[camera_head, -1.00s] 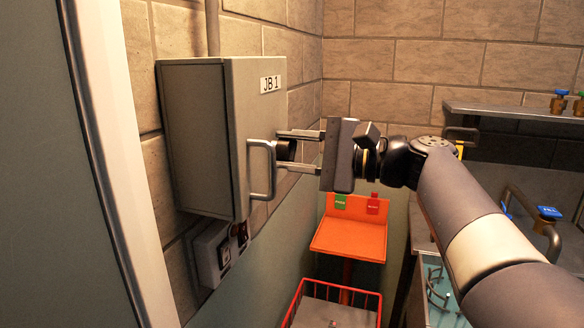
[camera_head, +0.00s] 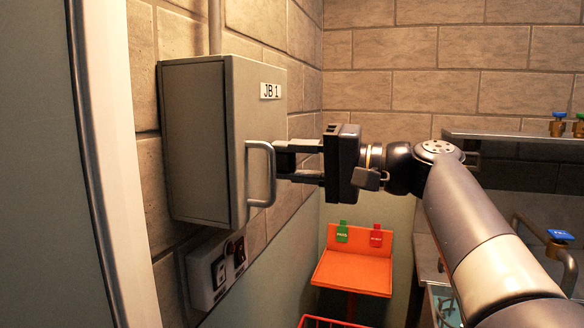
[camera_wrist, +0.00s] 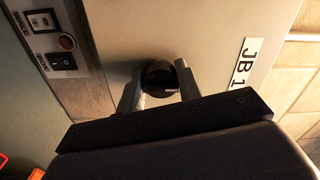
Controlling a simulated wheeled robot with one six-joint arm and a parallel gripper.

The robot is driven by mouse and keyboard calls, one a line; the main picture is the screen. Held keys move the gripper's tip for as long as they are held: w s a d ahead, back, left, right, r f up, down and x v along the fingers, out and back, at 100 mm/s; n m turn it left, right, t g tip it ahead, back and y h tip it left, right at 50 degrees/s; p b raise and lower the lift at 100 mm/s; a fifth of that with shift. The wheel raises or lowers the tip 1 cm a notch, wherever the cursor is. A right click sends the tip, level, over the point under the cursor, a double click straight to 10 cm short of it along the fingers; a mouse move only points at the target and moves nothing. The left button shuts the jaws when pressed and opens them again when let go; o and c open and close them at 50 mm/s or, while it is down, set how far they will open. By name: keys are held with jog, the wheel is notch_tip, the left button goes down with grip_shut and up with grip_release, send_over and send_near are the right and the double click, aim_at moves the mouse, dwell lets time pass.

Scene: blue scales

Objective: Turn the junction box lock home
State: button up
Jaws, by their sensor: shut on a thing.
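The grey junction box (camera_head: 195,140), labelled JB 1, hangs on the wall with its door closed. A grey bar handle (camera_head: 262,175) stands out from the door. The knob's exact turn angle cannot be told.
A switch panel (camera_head: 216,272) is on the wall below the box. An orange stand (camera_head: 352,272) with green and red tags is low behind, and a red basket rim (camera_head: 322,321) shows in front of it. A shelf (camera_head: 515,136) with valves is at right.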

jog(key=shift+f, duration=0.1)
dwell(0.3)
jog(key=o, duration=1)
jog(key=shift+c, duration=0.2)
jog(key=v, duration=1)
jog(key=shift+d, duration=0.4)
jog(key=shift+s, duration=0.1)
jog(key=x, duration=1.1)
jog(key=shift+d, duration=0.1)
